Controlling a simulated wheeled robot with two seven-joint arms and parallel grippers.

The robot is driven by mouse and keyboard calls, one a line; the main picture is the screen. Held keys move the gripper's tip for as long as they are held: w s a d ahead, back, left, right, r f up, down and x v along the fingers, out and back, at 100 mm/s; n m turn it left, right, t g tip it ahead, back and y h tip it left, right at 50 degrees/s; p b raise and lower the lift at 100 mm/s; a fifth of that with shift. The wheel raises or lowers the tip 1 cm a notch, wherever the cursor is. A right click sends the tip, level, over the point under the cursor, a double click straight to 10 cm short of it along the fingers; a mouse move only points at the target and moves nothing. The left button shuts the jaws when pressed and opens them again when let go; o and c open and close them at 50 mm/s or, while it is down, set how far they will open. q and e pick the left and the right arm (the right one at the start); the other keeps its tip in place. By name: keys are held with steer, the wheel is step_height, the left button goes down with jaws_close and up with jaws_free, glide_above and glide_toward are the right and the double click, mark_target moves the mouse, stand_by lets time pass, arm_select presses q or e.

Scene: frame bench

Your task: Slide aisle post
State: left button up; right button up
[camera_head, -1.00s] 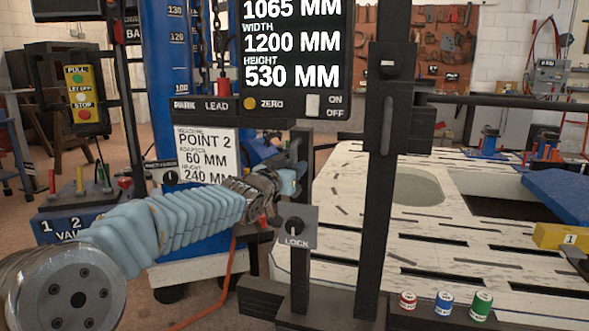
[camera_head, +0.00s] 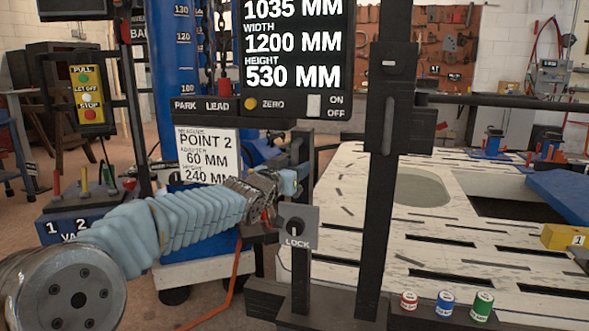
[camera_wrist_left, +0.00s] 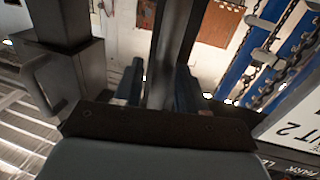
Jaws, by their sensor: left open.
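The tall black post (camera_head: 379,210) stands right of centre in the head view, upright on a dark base, with a black block on its side. A shorter dark upright (camera_head: 302,155) stands left of it, above a grey LOCK panel (camera_head: 297,227) with a knob. My left gripper (camera_head: 290,180) is at the shorter upright. In the left wrist view, its two blue-grey fingers (camera_wrist_left: 158,85) stand apart on either side of a dark upright (camera_wrist_left: 170,45). Whether they touch it I cannot tell. My right gripper is out of view.
A display (camera_head: 293,50) reads 1035, 1200 and 530 MM. A pale slotted bench (camera_head: 440,235) lies to the right. Red, blue and green small cans (camera_head: 445,303) stand near the post's base. A valve box (camera_head: 85,222) is at the left.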

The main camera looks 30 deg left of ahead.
arm_select(q)
steer(key=shift+s, duration=0.1)
steer(key=s, duration=1.3)
steer(key=shift+s+d+b, duration=0.25)
steer(key=shift+s+b, duration=0.05)
steer(key=shift+b, duration=0.05)
steer(key=w+d+f+g+h, duration=0.1)
steer(key=w+d+f+g, duration=0.3)
steer(key=f, duration=0.8)
steer(key=d+f+g+h, duration=0.1)
steer(key=d+f, duration=0.4)
steer(key=f, duration=0.7)
steer(key=w+d+f+g+h, duration=0.1)
steer(key=w+d+f+g, duration=0.3)
steer(key=f, duration=0.8)
steer(key=s+d+f+g, duration=0.4)
steer(key=s+d+f, duration=0.2)
steer(key=s+f, duration=0.6)
steer(key=s+d+f+n+g+h, duration=0.1)
steer(key=s+d+f+g, duration=0.3)
steer(key=s+f, duration=0.8)
steer(key=d+f, duration=0.2)
steer(key=shift+s+d+h, duration=0.3)
steer(key=shift+s+d, duration=0.05)
